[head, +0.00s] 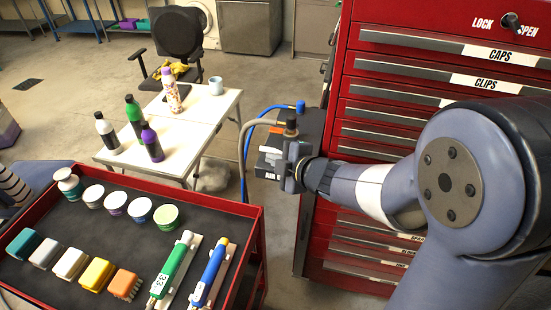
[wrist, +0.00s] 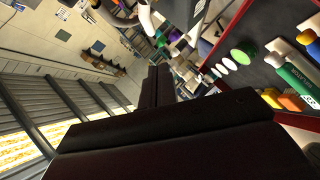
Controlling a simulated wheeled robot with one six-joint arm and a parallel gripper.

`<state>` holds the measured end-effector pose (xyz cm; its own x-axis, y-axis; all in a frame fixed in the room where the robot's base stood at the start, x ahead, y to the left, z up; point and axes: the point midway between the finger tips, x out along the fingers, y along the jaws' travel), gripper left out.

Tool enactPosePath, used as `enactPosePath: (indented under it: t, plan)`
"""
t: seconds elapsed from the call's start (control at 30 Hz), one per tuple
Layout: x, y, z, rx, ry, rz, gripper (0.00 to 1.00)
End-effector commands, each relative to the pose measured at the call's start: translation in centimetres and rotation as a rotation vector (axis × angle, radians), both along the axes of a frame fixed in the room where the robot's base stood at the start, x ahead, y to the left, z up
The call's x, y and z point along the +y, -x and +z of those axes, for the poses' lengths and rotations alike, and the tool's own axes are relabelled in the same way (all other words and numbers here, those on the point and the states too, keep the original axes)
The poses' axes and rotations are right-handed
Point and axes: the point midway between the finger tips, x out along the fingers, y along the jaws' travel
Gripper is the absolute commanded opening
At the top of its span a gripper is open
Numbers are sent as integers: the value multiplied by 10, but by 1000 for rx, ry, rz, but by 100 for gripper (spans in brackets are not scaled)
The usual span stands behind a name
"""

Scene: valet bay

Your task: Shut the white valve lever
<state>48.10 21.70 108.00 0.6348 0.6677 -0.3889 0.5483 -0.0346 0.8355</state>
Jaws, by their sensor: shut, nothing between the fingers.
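In the head view, a dark fitting with a white label (head: 268,176) is beside the red cabinet, partly hidden by my gripper. A blue hose (head: 270,109) and a grey hose run to this area, with a dark, orange-ringed knob (head: 291,126) just above. My gripper (head: 284,164) is at the fitting; I cannot tell whether it touches. In the wrist view the dark fingers (wrist: 159,80) are together with nothing between them.
A red drawer cabinet (head: 375,65) stands behind my arm. A red cart (head: 235,199) with brushes, tubs and tools is at the lower left. A white table (head: 190,135) with bottles and a mug is behind it, near a black chair (head: 178,34).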

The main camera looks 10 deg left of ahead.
Motion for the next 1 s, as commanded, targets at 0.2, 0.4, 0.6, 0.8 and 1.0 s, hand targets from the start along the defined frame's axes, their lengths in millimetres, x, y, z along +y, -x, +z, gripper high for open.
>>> enactPosePath:
  t: [0.2,0.4,0.6,0.8,1.0]
  plan:
    - [-23,25,15,-2,-1,-2,0]
    - [-42,46,27,-2,-2,-1,0]
    - [-51,57,32,0,-1,1,0]
    - [-53,60,33,1,-2,1,0]
    - [-53,59,32,1,-2,1,0]
